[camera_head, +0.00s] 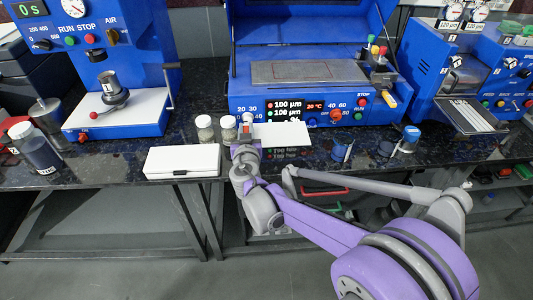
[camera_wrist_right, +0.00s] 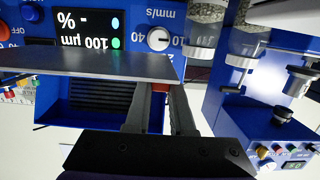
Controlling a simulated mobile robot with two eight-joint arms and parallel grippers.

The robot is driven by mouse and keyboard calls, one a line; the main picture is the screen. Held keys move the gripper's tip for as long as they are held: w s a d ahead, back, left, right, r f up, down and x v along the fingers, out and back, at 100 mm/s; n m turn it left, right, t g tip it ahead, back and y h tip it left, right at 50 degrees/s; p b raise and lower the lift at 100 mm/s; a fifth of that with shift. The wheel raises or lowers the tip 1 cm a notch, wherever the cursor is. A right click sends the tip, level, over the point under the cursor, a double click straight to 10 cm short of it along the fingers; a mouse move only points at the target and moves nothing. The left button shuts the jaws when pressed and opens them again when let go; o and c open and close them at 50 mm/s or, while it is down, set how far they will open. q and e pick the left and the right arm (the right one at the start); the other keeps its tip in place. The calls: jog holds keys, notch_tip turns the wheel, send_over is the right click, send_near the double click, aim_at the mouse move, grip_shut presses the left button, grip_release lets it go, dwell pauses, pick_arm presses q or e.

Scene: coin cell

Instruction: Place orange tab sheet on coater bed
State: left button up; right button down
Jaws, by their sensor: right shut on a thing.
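My right gripper (camera_head: 247,144) is shut on the orange tab sheet (camera_head: 288,134) at its left end, where a small orange patch shows. The sheet is a pale flat piece, held roughly level in front of the blue coater and below its bed. In the right wrist view the fingers (camera_wrist_right: 160,90) grip the sheet (camera_wrist_right: 110,66), which shows as a grey slab with a little red-orange between the fingers. The coater bed (camera_head: 345,70) is a grey plate under the raised blue lid, bare of any sheet. My left gripper is not in view.
A white box (camera_head: 183,161) lies on the dark speckled bench left of the gripper. Two small jars (camera_head: 204,128) stand behind it. A blue-capped container (camera_head: 409,139) stands at the right. Blue machines flank the coater on both sides.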

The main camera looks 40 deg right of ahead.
notch_tip(320, 180, down, 8)
jog(key=b, duration=0.2)
jog(key=shift+w+f+b, duration=0.1)
jog(key=shift+b, duration=0.2)
jog(key=shift+f, duration=0.45)
jog(key=shift+f, duration=0.2)
jog(key=c, duration=0.8)
grip_release()
jog(key=shift+o, duration=0.2)
